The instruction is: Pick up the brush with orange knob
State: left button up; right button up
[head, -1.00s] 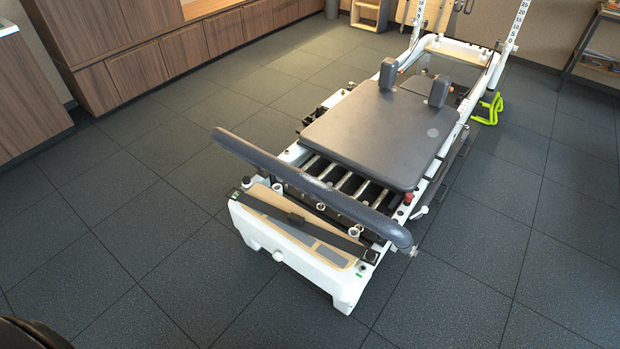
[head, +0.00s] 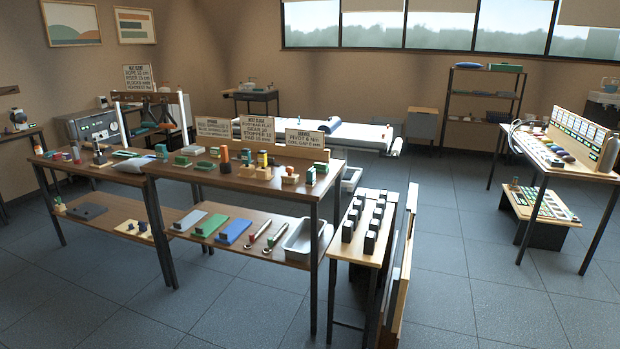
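No brush with an orange knob can be made out for certain at this distance. A small upright thing with an orange top (head: 225,154) stands on the top of the wooden workbench, among several small parts. Two long thin tools lie on its lower shelf, left of a grey tray: a left one (head: 259,232) and a right one (head: 278,236). Their details are too small to tell. Neither of my grippers is in view.
The two-level workbench (head: 240,185) carries signs and coloured blocks. The grey tray (head: 304,240) sits on its lower shelf. A narrow stand with dark blocks (head: 378,203) is beside it. Another table (head: 567,172) stands at right. Open floor (head: 455,250) lies between.

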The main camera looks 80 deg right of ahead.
aim_at(289, 177)
jog(key=z, duration=2.5)
jog(key=u, duration=2.8)
jog(key=z, duration=3)
